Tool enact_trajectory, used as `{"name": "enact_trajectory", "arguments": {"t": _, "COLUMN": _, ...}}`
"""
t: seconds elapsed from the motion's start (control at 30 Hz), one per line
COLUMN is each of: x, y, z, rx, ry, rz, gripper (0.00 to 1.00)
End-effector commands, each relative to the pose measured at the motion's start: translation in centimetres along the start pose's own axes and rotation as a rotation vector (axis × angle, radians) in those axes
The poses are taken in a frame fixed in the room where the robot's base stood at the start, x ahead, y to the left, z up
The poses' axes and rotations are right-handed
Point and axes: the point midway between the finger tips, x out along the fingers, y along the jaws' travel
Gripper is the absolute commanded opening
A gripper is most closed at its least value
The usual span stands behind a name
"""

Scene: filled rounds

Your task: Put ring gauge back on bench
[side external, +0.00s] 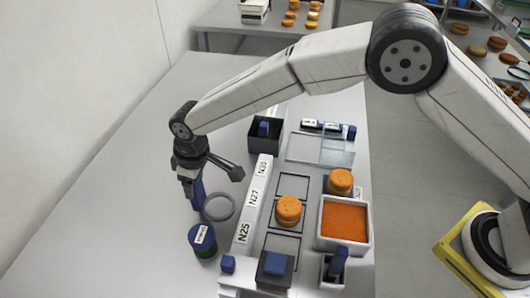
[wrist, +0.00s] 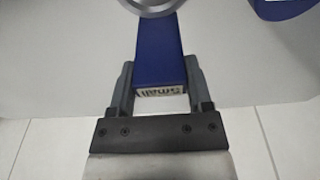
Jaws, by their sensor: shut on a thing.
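My gripper (wrist: 149,90) is shut on a blue handle (wrist: 160,50), one finger on each side, with a white label with dark lettering on its near end. A grey ring (wrist: 152,5) lies at the handle's far end and is cut off by the frame; together they look like the ring gauge. In the side external view, my gripper (side external: 193,190) points down over the bench (side external: 130,160), left of the label strip. The blue handle is partly hidden there, and the grey ring (side external: 206,216) is low, on or just above the bench; I cannot tell which.
A white strip with labels (side external: 250,205) runs to the right. Beyond it are orange filled rounds (side external: 289,211) and an orange-filled tray (side external: 345,219). The bench at left is clear.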

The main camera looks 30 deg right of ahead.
Motion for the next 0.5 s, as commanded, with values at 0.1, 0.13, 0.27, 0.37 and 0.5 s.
{"name": "enact_trajectory", "arguments": {"t": 0.1, "x": 1.2, "y": 0.0, "z": 0.2, "rx": 0.0, "ry": 0.0, "rz": 0.0, "gripper": 0.27}}
{"name": "enact_trajectory", "arguments": {"t": 0.13, "x": 1.4, "y": 0.0, "z": 0.2, "rx": 0.0, "ry": 0.001, "rz": 0.0, "gripper": 0.27}}
{"name": "enact_trajectory", "arguments": {"t": 0.27, "x": 1.6, "y": 0.0, "z": 0.2, "rx": 0.0, "ry": 0.003, "rz": 0.0, "gripper": 0.27}}
{"name": "enact_trajectory", "arguments": {"t": 0.37, "x": 1.6, "y": 0.0, "z": 0.2, "rx": 0.0, "ry": 0.003, "rz": 0.0, "gripper": 0.27}}
{"name": "enact_trajectory", "arguments": {"t": 0.5, "x": 1.7, "y": 0.0, "z": 0.2, "rx": 0.0, "ry": 0.002, "rz": 0.0, "gripper": 0.27}}
